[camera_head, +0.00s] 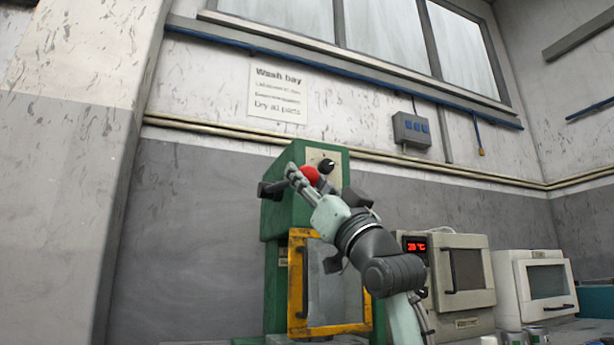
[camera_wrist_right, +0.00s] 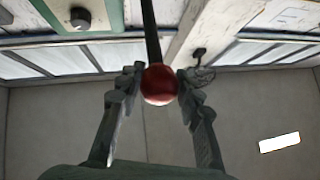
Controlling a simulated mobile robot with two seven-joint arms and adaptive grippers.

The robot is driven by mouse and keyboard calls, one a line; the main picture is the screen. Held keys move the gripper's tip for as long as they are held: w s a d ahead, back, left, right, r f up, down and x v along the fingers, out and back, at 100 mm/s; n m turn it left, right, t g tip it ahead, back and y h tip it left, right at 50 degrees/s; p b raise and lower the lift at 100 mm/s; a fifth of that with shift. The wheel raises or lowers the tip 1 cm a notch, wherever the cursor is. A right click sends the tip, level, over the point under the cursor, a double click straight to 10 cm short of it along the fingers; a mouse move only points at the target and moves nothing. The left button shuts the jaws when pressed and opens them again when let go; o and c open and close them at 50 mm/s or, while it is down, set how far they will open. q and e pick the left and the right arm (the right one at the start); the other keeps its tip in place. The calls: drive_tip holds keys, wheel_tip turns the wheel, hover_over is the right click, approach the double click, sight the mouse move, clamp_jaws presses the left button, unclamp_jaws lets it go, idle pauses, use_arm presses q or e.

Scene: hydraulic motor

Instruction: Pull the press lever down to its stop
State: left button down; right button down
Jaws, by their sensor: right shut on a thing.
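The press (camera_head: 272,240) is a green machine with a yellow-framed guard (camera_head: 297,275) at its front. Its lever ends in a red ball knob (camera_head: 310,175) near the top of the machine. In the right wrist view the red knob (camera_wrist_right: 159,85) sits between the two fingertips, with the dark lever rod (camera_wrist_right: 151,35) running away behind it. My right gripper (camera_wrist_right: 158,88) is shut on the knob. In the head view my right arm reaches up from below, and my right gripper (camera_head: 301,180) is at the knob. My left gripper is not in view.
An oven-like box with a red display (camera_head: 415,246) stands right of the press, and a white oven (camera_head: 540,285) stands further right. Several cans are at the bottom right. A black dial (camera_head: 326,166) is close to the knob. The wall behind has a sign (camera_head: 278,95).

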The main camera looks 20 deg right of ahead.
drive_tip(key=shift+w+a+f, duration=0.1)
drive_tip(key=shift+f, duration=0.05)
drive_tip(key=c, duration=1.2)
unclamp_jaws()
drive_tip(key=shift+o, duration=0.9)
drive_tip(key=v, duration=1.2)
